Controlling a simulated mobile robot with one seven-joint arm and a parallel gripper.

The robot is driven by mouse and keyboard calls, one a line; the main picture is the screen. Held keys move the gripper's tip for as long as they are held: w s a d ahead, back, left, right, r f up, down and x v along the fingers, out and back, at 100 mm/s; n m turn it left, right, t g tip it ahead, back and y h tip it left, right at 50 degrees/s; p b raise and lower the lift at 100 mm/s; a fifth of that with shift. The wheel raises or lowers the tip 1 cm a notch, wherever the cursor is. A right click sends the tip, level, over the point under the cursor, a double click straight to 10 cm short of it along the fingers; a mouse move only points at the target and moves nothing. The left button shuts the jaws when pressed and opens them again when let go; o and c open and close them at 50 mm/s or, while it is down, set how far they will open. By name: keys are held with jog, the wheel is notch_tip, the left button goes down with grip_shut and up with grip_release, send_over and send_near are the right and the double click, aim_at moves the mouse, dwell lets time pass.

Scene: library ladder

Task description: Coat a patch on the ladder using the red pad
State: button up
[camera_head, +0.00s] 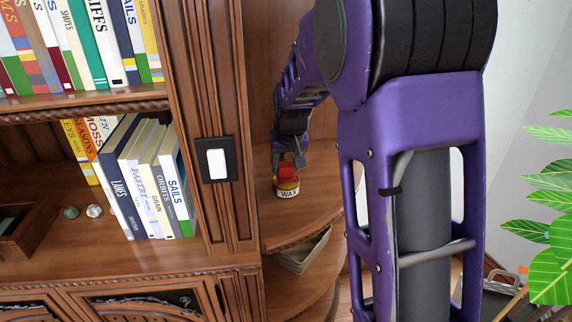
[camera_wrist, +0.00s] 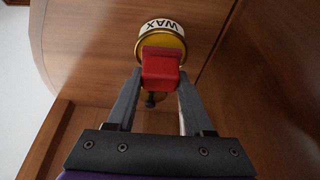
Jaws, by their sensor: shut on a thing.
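The red pad (camera_head: 285,173) is held between the fingers of my gripper (camera_head: 288,158), which point down. In the wrist view the pad (camera_wrist: 161,70) sits between the two grey fingertips (camera_wrist: 162,78). A round tin labelled WAX (camera_head: 288,191) stands on the rounded corner shelf, directly below the pad. The tin, also in the wrist view (camera_wrist: 160,29), shows a yellow inside or rim. The pad overlaps the tin's top in both views; I cannot tell whether it touches the wax. I cannot make out the ladder in either view.
A bookcase with books (camera_head: 150,180) stands at the left, and its upright post carries a white switch (camera_head: 217,163). A woven basket (camera_head: 303,252) is on the shelf below. A green plant (camera_head: 550,200) is at the right. The shelf around the tin is clear.

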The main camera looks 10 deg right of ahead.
aim_at(286, 165)
jog(key=shift+f, duration=0.55)
dwell(1.1)
jog(key=shift+r, duration=0.1)
jog(key=shift+r+p, duration=2.4)
jog(key=shift+r, duration=1.1)
jog(key=shift+s+f, duration=0.1)
